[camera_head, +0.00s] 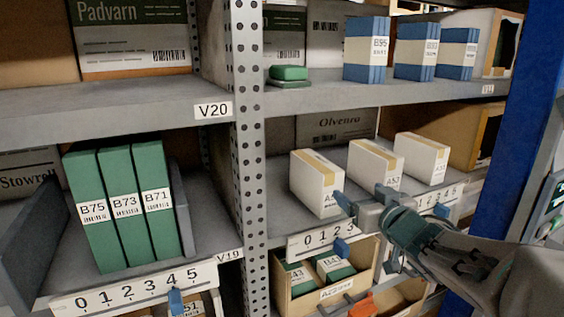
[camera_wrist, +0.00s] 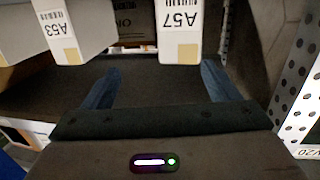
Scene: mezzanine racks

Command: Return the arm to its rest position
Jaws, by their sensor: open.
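My gripper (camera_head: 363,198) is open and empty, in front of the shelf bay with the white boxes. Its two blue fingers also show in the wrist view (camera_wrist: 160,85), spread apart with nothing between the tips. Three white boxes with tan bands stand on that shelf: a left one (camera_head: 316,184), a middle one (camera_head: 375,163) and a right one (camera_head: 421,158). In the wrist view, upside down, a box labelled A57 (camera_wrist: 178,28) lies beyond the fingers and a box labelled A53 (camera_wrist: 70,30) beside it. The gripper appears apart from both.
A perforated post (camera_head: 246,150) stands left of my gripper, and a blue post (camera_head: 515,140) stands right. The upper shelf (camera_head: 340,95) holds blue boxes. Below are open bins (camera_head: 325,290). Green binders (camera_head: 120,205) fill part of the left bay.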

